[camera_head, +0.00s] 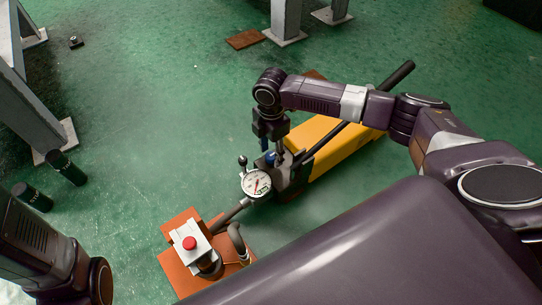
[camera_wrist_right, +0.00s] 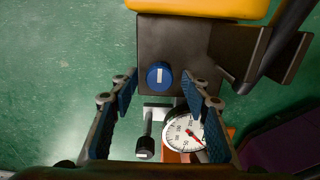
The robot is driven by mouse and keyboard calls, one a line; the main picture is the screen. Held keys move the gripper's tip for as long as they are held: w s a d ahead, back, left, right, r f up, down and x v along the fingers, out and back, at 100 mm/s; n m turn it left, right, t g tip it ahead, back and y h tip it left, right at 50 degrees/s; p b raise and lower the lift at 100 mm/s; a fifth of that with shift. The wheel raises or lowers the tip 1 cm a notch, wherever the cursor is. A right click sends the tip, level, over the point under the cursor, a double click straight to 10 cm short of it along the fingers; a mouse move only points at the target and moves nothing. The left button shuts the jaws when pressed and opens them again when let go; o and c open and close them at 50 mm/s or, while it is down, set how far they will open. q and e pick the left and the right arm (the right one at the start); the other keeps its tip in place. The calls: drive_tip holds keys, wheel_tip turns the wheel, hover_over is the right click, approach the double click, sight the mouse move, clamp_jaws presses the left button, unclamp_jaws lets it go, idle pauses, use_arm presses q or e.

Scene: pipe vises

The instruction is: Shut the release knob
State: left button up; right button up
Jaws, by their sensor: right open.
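The release knob, a round blue knob with a white line (camera_wrist_right: 158,74), sits on the dark pump block (camera_wrist_right: 205,45). In the wrist view its white line runs up and down the picture. In the head view the blue knob (camera_head: 271,157) shows small beside the gauge. My right gripper (camera_head: 268,143) points down over the block. In the wrist view the right gripper (camera_wrist_right: 159,82) is open, with a blue-padded finger on each side of the knob and clear gaps between. I cannot tell how far below the tips it lies. My left gripper is out of view.
A white pressure gauge (camera_head: 256,183) and a ball-ended lever (camera_head: 242,160) stand beside the block. A long black pump handle (camera_head: 399,74) runs over the yellow tank (camera_head: 335,145). A red-button box (camera_head: 189,244) stands on an orange plate. Two dark cylinders (camera_head: 66,168) are at left.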

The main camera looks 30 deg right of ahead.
drive_tip(key=shift+f, duration=0.3)
drive_tip(key=shift+c, duration=0.4)
